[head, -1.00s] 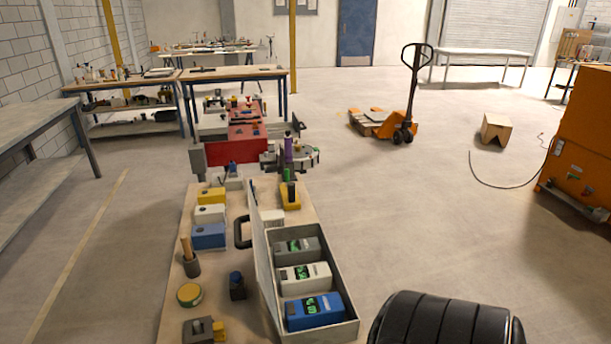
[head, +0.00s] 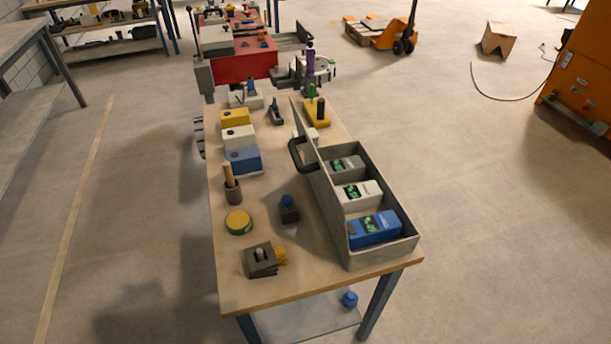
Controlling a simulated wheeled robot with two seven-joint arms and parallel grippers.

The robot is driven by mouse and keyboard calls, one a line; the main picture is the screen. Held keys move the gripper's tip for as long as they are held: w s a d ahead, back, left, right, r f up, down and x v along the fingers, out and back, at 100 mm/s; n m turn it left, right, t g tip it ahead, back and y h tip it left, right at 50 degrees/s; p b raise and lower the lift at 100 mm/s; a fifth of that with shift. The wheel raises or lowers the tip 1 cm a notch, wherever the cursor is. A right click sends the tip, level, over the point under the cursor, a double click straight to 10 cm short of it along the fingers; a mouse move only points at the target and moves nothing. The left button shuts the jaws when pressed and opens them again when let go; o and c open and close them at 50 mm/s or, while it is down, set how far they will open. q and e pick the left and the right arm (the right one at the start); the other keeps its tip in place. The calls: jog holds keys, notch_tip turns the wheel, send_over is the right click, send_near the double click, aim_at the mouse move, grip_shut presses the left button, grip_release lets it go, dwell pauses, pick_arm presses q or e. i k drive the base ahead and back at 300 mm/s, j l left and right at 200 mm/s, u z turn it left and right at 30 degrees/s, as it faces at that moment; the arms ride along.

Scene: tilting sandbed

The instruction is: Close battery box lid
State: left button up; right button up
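The grey battery box (head: 385,253) stands on the right side of the wooden workbench. Its lid (head: 322,185) is open and stands roughly upright along the box's left side, with a dark handle (head: 299,156) on its outer face. Inside lie a grey battery (head: 344,166), a white battery (head: 358,195) and a blue battery (head: 376,230), each with a green display. Neither of my grippers shows in the head view.
A yellow (head: 234,118), a white (head: 238,138) and a blue block (head: 243,161) line the bench's left side. A cup with a wooden handle (head: 233,190), round tin (head: 238,222), blue-topped block (head: 289,209) and grey fixture (head: 260,261) stand nearer. The front bench corner is clear.

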aim_at(316, 165)
jog(key=j+z, duration=0.3)
jog(key=i+j+z, duration=0.1)
jog(key=j+z, duration=0.2)
jog(key=j, duration=0.2)
jog(key=k+j, duration=0.1)
jog(key=j, duration=0.15)
jog(key=k+j, duration=0.1)
jog(key=j, duration=0.15)
